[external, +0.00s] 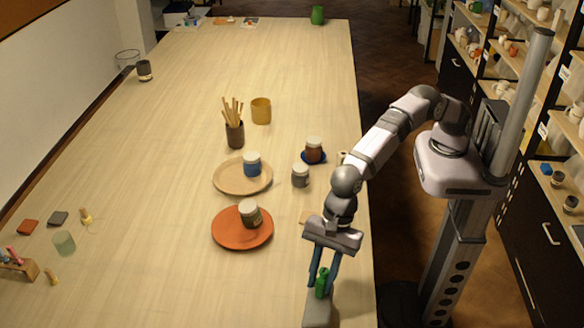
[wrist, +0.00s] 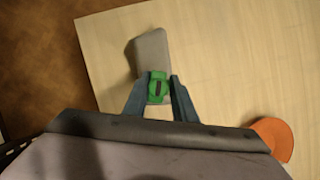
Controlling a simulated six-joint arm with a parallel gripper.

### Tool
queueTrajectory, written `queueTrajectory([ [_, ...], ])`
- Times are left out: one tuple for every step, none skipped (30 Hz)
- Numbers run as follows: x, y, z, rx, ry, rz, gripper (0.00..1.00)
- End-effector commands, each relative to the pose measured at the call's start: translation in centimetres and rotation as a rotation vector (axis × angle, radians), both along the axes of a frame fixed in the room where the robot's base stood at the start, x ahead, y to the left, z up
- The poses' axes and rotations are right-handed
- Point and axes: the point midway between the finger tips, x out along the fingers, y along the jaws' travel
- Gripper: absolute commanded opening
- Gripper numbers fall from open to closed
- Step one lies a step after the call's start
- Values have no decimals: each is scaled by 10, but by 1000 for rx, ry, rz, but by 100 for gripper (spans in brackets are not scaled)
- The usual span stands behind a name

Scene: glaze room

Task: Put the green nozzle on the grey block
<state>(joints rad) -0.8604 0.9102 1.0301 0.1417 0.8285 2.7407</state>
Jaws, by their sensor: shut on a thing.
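The green nozzle (external: 321,283) is upright between the fingers of my gripper (external: 322,284), which is shut on it. It also shows in the wrist view (wrist: 158,88), held between the two blue-grey fingers (wrist: 159,98). The grey block (external: 317,312) is at the near right of the table, directly below the nozzle in the external view. In the wrist view the grey block (wrist: 152,50) extends out from behind the nozzle. The nozzle's lower end appears at or just above the block's top; I cannot tell whether they touch.
An orange plate (external: 226,238) with a jar (external: 250,214) stands left of my arm. Behind it are a tan plate (external: 226,182) with a blue-banded jar (external: 252,164), and a grey jar (external: 300,176). The table's right edge is close to the block. The table's near middle is clear.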

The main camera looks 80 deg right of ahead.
Motion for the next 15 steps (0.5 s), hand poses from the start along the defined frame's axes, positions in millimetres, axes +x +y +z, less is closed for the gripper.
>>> queueTrajectory([
  [0, 0, 0, 1, 0, 0, 2],
  [0, 0, 0, 1, 0, 0, 2],
  [0, 0, 0, 1, 0, 0, 2],
  [0, 0, 0, 1, 0, 0, 2],
  [0, 0, 0, 1, 0, 0, 2],
  [0, 0, 0, 1, -1, 1, 2],
  [0, 0, -1, 1, 0, 0, 2],
  [0, 0, -1, 1, 0, 0, 2],
  [0, 0, -2, 1, -1, 1, 2],
  [0, 0, -3, 1, -1, 1, 27],
  [0, 0, -2, 1, -1, 1, 34],
  [0, 0, -2, 1, -1, 1, 43],
  [0, 0, -2, 1, -1, 1, 43],
  [0, 0, -2, 1, -1, 1, 43],
  [0, 0, -2, 1, -1, 1, 43],
])
